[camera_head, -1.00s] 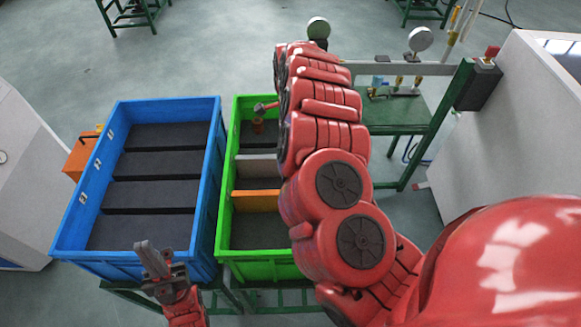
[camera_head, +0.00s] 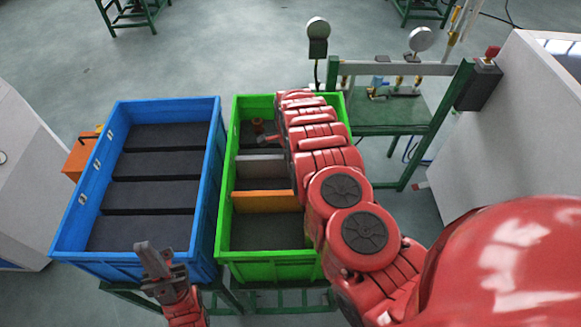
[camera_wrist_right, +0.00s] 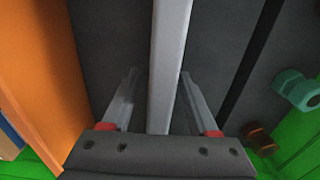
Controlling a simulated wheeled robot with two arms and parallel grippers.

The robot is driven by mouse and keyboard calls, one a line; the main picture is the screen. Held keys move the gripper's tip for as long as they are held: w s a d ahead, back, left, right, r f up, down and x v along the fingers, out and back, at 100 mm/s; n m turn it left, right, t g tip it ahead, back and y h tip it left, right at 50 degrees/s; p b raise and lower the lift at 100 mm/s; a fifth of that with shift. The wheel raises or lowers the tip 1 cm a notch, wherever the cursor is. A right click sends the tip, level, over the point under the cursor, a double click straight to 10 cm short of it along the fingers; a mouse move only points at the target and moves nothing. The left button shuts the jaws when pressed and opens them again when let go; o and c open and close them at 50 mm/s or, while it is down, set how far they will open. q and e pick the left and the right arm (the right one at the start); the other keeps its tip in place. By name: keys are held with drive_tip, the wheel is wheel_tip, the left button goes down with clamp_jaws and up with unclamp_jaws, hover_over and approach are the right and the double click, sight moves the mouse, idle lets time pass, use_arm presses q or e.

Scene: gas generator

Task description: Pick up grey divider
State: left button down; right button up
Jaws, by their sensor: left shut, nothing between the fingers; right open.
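The grey divider (camera_head: 258,167) stands across the green bin (camera_head: 268,256), behind the orange divider (camera_head: 266,201). My right arm covers its right end in the head view. In the right wrist view the grey divider (camera_wrist_right: 172,50) runs upright through the middle of the picture. My right gripper (camera_wrist_right: 158,74) is open, with one finger on each side of the divider and gaps showing beside it. The head view does not show the right fingers. My left gripper (camera_head: 143,250) is shut and empty, in front of the blue bin.
The blue bin (camera_head: 213,160) stands left of the green one. In the right wrist view the orange divider (camera_wrist_right: 50,70) is on the left. A teal part (camera_wrist_right: 297,90) and a brown part (camera_wrist_right: 258,138) are on the right. A green stand (camera_head: 395,115) is at the back right.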

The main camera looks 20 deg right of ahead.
drive_tip(key=shift+f, duration=1)
clamp_jaws()
